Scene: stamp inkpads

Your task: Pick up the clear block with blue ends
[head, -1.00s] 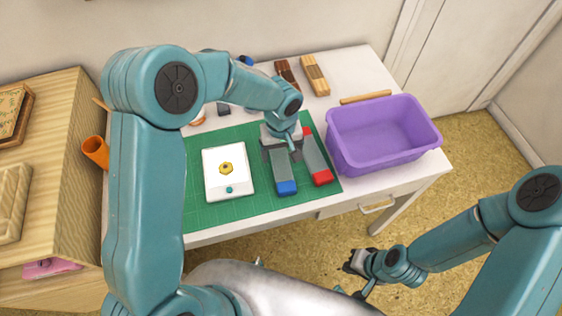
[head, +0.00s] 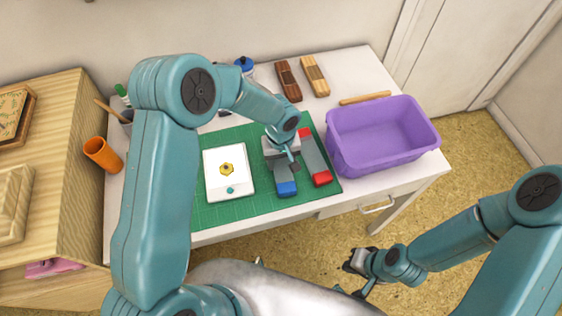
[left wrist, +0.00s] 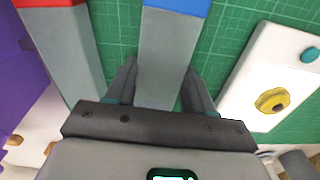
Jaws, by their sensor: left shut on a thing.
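The clear block with blue ends (head: 284,180) lies on the green mat (head: 212,213), its near blue end (head: 287,189) pointing toward me. My left gripper (head: 283,160) is shut on it around its middle, from above. In the left wrist view the grey-looking clear body (left wrist: 168,60) runs between the two fingers, and one blue end shows at the top edge. The far end is hidden under the gripper. My right gripper (head: 358,262) hangs low over the floor, away from the table; its jaws are too small to judge.
A similar block with red ends (head: 315,160) lies close on the right. A white pad with a yellow piece (head: 228,185) lies on the left. A purple bin (head: 380,140) stands at the right; wooden pieces (head: 314,76) lie at the back.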

